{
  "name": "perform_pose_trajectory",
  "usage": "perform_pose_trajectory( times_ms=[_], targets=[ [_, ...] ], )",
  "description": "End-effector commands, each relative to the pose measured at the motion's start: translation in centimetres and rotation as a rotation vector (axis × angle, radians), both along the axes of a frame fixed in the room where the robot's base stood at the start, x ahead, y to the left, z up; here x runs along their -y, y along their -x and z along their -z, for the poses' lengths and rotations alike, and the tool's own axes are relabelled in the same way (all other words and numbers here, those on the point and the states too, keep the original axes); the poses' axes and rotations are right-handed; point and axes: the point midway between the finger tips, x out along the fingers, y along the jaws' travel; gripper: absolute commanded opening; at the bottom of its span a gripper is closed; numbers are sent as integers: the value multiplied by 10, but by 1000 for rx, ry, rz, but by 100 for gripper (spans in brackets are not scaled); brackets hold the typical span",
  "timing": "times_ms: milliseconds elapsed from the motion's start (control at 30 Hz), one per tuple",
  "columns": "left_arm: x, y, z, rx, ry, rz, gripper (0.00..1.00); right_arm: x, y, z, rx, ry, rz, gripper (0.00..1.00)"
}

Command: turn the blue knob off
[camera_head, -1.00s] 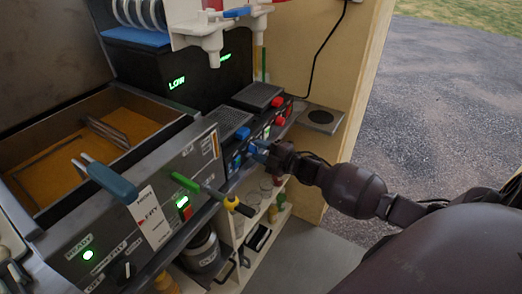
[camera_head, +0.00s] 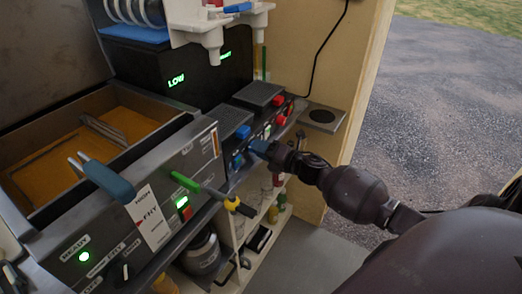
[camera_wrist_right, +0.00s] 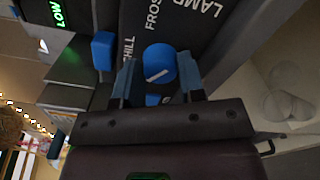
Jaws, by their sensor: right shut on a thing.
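The blue knob (camera_wrist_right: 160,64) is round with a white mark on its face and shows in the right wrist view, beside the words CHILL and FROST on a dark panel. My right gripper (camera_wrist_right: 158,84) has its two blue fingers on either side of the knob and is shut on it. In the head view my right gripper (camera_head: 260,147) is at the front of the low dark unit, and its fingers cover the knob there. My left gripper is not clearly visible.
Blue blocks (camera_head: 243,131) and red blocks (camera_head: 278,121) sit along the unit's front. A shelf with jars (camera_head: 262,215) lies below. Open ground is on the right.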

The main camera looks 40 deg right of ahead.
Motion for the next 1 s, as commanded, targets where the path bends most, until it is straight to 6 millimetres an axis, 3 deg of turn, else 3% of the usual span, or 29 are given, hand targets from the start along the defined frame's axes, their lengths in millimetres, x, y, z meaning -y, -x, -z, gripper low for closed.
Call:
perform_pose_trajectory(
  times_ms=[700,733,867,1000],
  targets=[
    [0,-2,0,2,-1,2,43,0,0,0,29,69,0,13],
    [0,-2,0,2,-1,2,43,0,0,0,28,68,0,40],
    [1,-2,0,2,-1,2,43,0,0,0,28,68,0,59],
    [0,-2,0,3,-1,2,43,0,0,0,28,67,0,62]
  ],
)
